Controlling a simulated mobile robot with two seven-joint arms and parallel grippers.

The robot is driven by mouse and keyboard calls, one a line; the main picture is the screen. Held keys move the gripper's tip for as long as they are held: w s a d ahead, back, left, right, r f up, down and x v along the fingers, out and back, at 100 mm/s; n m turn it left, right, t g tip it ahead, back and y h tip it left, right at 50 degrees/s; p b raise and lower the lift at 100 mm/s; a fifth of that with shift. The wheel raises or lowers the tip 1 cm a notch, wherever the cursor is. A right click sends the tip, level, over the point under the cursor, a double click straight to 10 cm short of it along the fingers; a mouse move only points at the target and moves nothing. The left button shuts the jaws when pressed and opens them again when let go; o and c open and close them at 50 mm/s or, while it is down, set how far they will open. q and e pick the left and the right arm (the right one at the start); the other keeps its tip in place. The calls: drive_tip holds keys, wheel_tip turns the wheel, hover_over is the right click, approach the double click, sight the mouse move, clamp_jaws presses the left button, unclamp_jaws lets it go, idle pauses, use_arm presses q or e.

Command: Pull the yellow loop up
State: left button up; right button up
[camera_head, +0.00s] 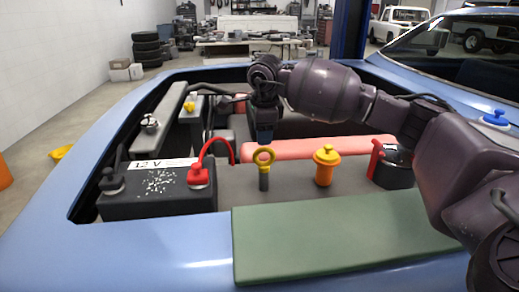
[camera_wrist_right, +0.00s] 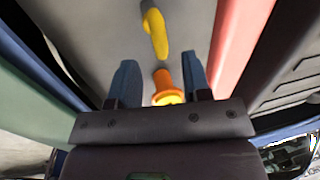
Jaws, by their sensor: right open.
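The yellow loop (camera_head: 264,155) is a ring on a short dark stem, standing upright in the engine bay. It also shows in the right wrist view (camera_wrist_right: 157,36), beyond the fingertips. My right gripper (camera_head: 264,138) points down just above the loop in the head view. Its two blue fingers (camera_wrist_right: 158,72) are apart in the right wrist view, with nothing held between them. I cannot tell how small the gap to the loop is. My left gripper is not in view.
An orange cap (camera_head: 325,168) stands just right of the loop. A black battery (camera_head: 155,203) with a red cable (camera_head: 214,147) lies to the left. A pink-red bar (camera_head: 325,149) runs behind. A green pad (camera_head: 340,238) covers the front edge.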

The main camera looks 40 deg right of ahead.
sight(262, 148)
drive_tip(key=f, duration=0.2)
drive_tip(key=w+f+b, duration=0.1)
drive_tip(key=f, duration=0.2)
drive_tip(key=shift+d+f, duration=0.1)
drive_tip(key=shift+d, duration=0.1)
clamp_jaws()
